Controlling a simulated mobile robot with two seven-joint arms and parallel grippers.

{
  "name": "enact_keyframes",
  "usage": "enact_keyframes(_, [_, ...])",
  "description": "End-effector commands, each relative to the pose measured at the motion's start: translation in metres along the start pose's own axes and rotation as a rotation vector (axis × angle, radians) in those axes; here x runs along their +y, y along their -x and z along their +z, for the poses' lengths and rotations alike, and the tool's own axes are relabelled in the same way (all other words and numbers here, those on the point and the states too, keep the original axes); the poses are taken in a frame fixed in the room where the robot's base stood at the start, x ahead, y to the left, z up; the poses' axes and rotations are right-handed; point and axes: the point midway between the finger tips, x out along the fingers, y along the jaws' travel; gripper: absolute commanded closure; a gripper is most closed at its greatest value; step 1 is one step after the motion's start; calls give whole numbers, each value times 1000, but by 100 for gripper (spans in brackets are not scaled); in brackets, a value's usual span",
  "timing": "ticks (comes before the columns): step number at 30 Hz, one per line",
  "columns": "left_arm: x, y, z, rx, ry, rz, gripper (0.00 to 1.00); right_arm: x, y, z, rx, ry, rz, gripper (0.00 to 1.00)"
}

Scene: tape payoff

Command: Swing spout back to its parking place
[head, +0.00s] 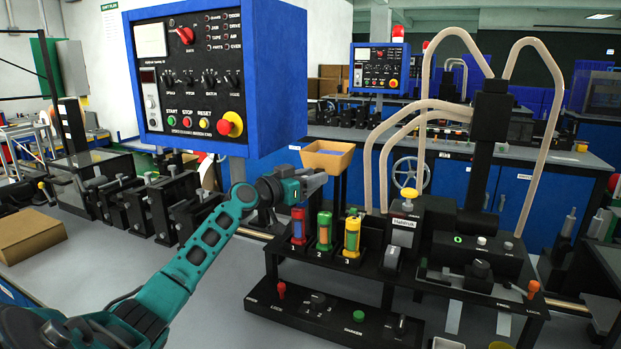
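My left gripper (316,183) reaches in from the left on a teal arm. It is in mid-air just below and left of the tan hopper (327,157), above the numbered cartridges. Its fingers point right; they are small, and I cannot tell whether they are open or shut or touch anything. No part is clearly marked as the spout. Cream hoses (545,130) arch from a black column (487,140) on the marking unit at right, and some hang down at its left side. My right gripper is not in view.
A blue control box (217,75) hangs over the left arm. Red, green and yellow cartridges (324,232) stand in a black rack below the gripper. A lower panel (335,312) has knobs and a red lever. A cardboard box (30,235) sits at far left. The grey bench between is mostly clear.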

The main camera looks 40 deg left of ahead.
Motion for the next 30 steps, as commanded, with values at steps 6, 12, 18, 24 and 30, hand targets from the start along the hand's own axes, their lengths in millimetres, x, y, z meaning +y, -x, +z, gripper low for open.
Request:
enact_keyframes(6, [0,0,0,0,0,0,82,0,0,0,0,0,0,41])
enact_keyframes(12, [0,0,0,0,0,0,100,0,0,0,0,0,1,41])
enact_keyframes(18, [0,0,0,0,0,0,100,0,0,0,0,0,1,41])
enact_keyframes(24, [0,0,0,0,0,0,100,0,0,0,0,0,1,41])
enact_keyframes(30, [-1,1,3,0,-1,13,100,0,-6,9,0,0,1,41])
